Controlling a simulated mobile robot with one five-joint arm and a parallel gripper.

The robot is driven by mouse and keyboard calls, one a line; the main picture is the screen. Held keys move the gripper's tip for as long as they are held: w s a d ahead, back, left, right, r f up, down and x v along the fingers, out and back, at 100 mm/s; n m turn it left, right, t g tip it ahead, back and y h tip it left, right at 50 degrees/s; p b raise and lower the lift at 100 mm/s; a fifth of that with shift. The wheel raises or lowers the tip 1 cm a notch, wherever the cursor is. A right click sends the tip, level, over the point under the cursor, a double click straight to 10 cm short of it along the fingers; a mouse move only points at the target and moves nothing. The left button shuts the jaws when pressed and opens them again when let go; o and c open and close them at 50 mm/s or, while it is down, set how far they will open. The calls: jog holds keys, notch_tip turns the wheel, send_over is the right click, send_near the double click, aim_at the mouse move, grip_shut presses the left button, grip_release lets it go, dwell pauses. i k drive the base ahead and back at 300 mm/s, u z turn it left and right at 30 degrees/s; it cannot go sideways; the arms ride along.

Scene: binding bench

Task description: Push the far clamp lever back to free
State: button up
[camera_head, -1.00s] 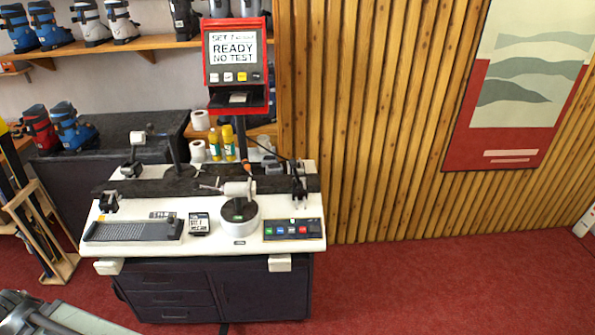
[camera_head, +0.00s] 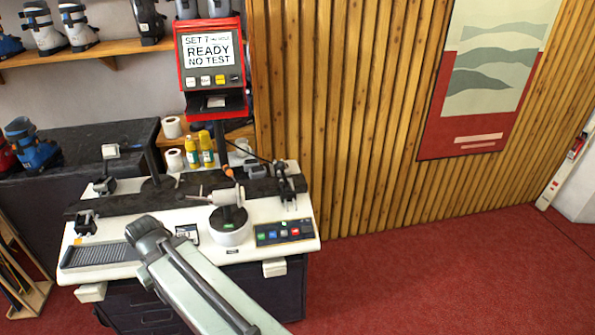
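The binding bench (camera_head: 130,262) stands left of centre with a white top. A long dark bar (camera_head: 140,202) lies across it. Small dark clamps sit at both ends: at the left a rear one (camera_head: 103,186) and a front one (camera_head: 86,223), at the right a rear one (camera_head: 256,171) and a front one (camera_head: 290,187). Which of them carries the far lever, and how that lever stands, is too small to tell. My arm reaches up from the bottom over the bench front. My gripper cannot be made out in the frame.
A red-framed screen (camera_head: 209,55) reading READY NO TEST stands behind the bench. A round drum (camera_head: 230,228) and a button panel (camera_head: 284,232) are on its top. Yellow bottles (camera_head: 206,147) and paper rolls (camera_head: 172,127) stand behind. Red floor (camera_head: 450,270) is clear at right.

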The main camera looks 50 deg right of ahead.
aim_at(280, 165)
jog(key=z, duration=0.1)
jog(key=i, duration=1)
jog(key=u, duration=0.1)
